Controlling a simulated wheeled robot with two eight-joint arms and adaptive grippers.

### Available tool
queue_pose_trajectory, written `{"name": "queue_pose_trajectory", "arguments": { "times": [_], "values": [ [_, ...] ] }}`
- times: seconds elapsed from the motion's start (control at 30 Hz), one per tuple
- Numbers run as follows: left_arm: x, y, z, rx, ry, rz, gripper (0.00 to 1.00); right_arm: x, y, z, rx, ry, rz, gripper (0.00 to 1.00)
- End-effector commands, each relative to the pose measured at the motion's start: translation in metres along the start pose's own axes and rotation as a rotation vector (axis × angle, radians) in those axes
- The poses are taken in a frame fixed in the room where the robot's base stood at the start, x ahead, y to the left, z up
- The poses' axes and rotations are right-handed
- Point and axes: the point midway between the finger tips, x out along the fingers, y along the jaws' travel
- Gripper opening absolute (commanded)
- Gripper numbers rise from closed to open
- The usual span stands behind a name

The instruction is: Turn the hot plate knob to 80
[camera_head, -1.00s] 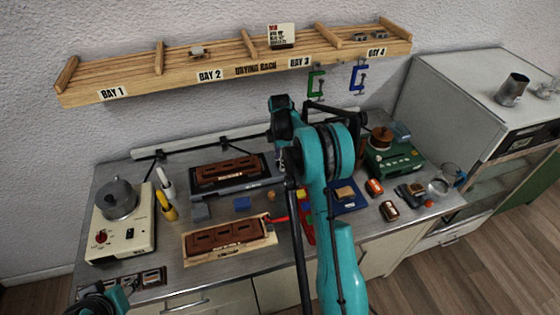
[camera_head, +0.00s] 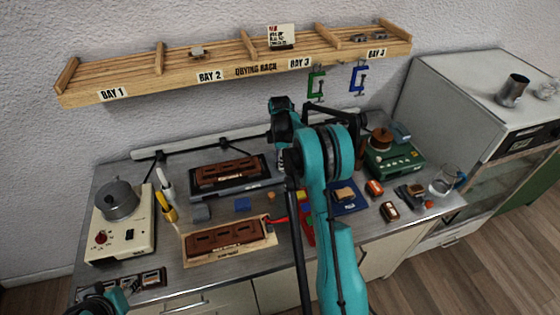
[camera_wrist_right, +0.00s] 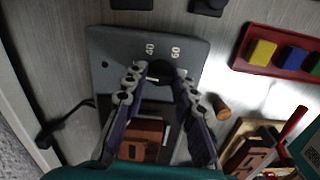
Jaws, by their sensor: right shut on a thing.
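The grey hot plate (camera_head: 262,186) stands at the back middle of the bench with a brown wooden part (camera_head: 228,171) on top. In the right wrist view its grey panel (camera_wrist_right: 110,45) bears the marks 40 and 60, and a dark round knob (camera_wrist_right: 160,70) sits just below them. My right gripper (camera_wrist_right: 160,78) is shut on the knob, with a fingertip on each side. The pointer and any 80 mark cannot be made out. In the head view my teal right arm hides the knob. Part of my left arm shows at the bottom left; its fingers cannot be made out.
A cream hot plate (camera_head: 125,240) with a red knob and a pot stands at the left. A brown part (camera_head: 225,238) lies on a mat in front. A red tray (camera_wrist_right: 255,68) of coloured blocks and a small wooden peg (camera_wrist_right: 222,106) lie near the right gripper.

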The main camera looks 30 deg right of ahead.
Motion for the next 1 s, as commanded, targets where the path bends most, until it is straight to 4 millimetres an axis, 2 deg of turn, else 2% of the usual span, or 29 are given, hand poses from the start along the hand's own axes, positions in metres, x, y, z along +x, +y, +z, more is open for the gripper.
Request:
{"name": "queue_pose_trajectory", "arguments": {
  "times": [1.0],
  "values": [
    [0.0103,0.0,0.0074,0.0,0.0,0.0,0.4,0.0005,-0.0001,-0.0002,0.915,0.0,0.0,0.0]
  ]
}}
